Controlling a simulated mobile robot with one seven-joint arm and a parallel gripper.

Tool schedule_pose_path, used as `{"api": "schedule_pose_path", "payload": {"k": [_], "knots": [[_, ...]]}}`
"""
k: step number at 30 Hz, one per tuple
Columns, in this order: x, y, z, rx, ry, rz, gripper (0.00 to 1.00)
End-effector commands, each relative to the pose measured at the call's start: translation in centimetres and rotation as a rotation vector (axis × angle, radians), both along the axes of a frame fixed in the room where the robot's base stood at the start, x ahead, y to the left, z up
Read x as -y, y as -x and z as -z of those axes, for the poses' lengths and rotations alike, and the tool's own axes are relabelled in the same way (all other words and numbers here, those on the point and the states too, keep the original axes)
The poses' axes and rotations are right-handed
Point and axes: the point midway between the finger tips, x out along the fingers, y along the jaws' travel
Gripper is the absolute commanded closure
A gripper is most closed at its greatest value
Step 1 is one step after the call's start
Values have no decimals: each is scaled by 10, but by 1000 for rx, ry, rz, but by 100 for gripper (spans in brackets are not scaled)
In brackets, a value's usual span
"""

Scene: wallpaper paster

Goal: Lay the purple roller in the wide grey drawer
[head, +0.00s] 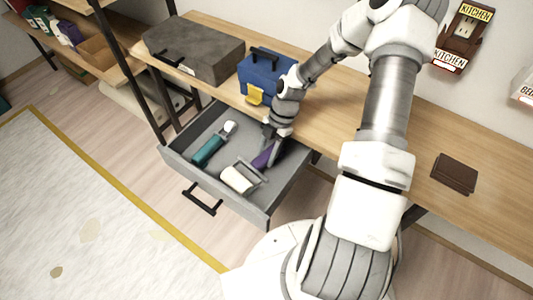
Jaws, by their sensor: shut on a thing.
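The wide grey drawer (183,164) is pulled out below the wooden bench, with its black handle toward the lower left. My gripper (272,136) reaches down into the right part of the drawer. It is shut on the purple roller (263,156), whose purple part shows just below the jaws. My gripper hides part of the purple roller. I cannot tell whether the roller touches the drawer floor.
A teal tool with a pale end (212,144) lies in the drawer's left half. A blue toolbox (265,72) and a grey case (193,49) stand on the bench (330,95) behind. A brown wallet-like item (454,173) lies at right.

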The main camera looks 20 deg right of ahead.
Motion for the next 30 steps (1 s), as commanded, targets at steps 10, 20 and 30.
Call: {"api": "schedule_pose_path", "payload": {"k": [10, 20, 30], "knots": [[0, 0, 1, 0, 0, 0, 100], [0, 0, 6, 0, 0, 0, 45], [0, 0, 6, 0, 0, 0, 23]]}}
